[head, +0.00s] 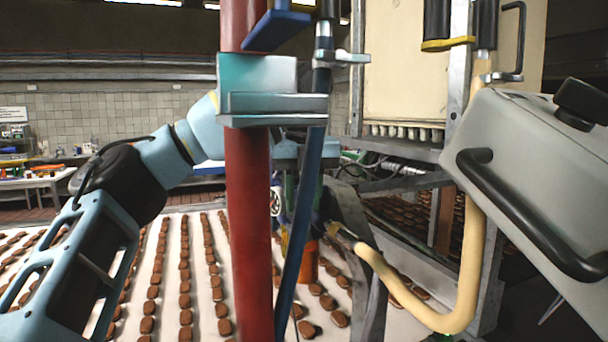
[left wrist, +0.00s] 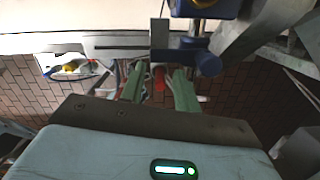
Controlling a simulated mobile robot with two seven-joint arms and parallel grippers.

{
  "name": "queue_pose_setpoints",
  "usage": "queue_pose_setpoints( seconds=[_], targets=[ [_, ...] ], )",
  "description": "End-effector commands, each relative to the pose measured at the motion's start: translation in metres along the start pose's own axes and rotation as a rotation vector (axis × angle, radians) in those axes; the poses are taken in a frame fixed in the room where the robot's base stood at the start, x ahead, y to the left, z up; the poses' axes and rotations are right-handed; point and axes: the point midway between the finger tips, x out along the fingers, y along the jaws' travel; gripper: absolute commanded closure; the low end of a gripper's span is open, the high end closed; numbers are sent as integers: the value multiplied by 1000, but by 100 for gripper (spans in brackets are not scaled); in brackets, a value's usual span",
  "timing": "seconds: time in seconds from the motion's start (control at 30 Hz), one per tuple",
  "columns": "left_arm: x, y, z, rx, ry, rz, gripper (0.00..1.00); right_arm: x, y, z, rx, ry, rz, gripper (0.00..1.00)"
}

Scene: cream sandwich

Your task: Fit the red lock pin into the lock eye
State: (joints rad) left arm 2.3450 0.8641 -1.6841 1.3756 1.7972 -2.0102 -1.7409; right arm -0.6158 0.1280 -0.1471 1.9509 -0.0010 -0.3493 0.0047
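In the left wrist view, my left gripper (left wrist: 159,84) has its two green fingers spread apart. A small red piece (left wrist: 159,78), which looks like the lock pin, shows in the gap between them. There is space on both sides of it, and I see no finger touching it. A grey upright block (left wrist: 159,42) stands just beyond the fingertips. I cannot make out the lock eye for certain. In the head view my left arm reaches in from the left behind a red post, and its fingers are mostly hidden there. My right gripper is in neither view.
The red post (head: 248,200) with a teal bracket (head: 258,75) stands in front of my left arm. A conveyor belt (head: 172,262) with rows of brown biscuits runs below. A grey housing with a black handle (head: 515,215) fills the right. A cream hose (head: 425,318) curves beside it.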

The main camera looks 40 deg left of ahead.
Motion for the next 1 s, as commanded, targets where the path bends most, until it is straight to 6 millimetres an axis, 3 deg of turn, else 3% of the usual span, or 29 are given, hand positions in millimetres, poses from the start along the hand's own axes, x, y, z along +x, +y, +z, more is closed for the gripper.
queue_pose_setpoints(
  seconds=[0.73,1.0],
  targets=[
    [-108,0,0,-3,-6,-2,68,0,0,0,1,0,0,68],
    [-126,0,1,0,-1,1,68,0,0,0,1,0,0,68]
  ],
)
